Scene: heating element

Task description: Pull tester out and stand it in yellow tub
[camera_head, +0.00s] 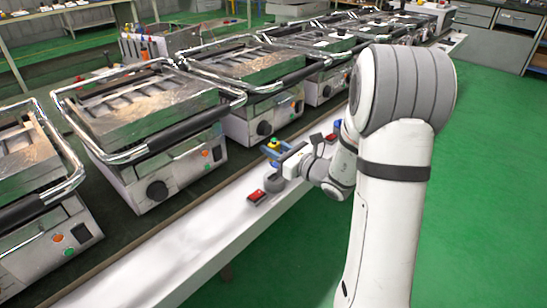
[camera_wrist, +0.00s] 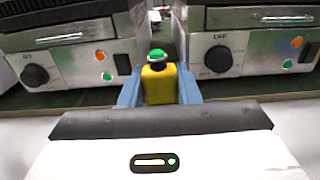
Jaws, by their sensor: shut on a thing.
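The tester is likely the yellow piece (camera_wrist: 158,86) with a black neck and green top in the middle of the wrist view. It stands upright between the two blue fingers of my gripper (camera_wrist: 159,92), which is shut on it. In the head view my gripper (camera_head: 278,154) is over the white ledge near the grills, with the tester's small yellow and green top (camera_head: 273,143) showing at its fingers. Whether the tester's lower end is free or resting on something is hidden. I cannot make out a yellow tub in either view.
A row of metal grills (camera_head: 150,110) with raised bar handles stands left of the white ledge (camera_head: 185,243). A red piece (camera_head: 257,196) lies on the ledge near my gripper. Another red piece (camera_head: 331,137) is beyond my wrist. Green floor is open at right.

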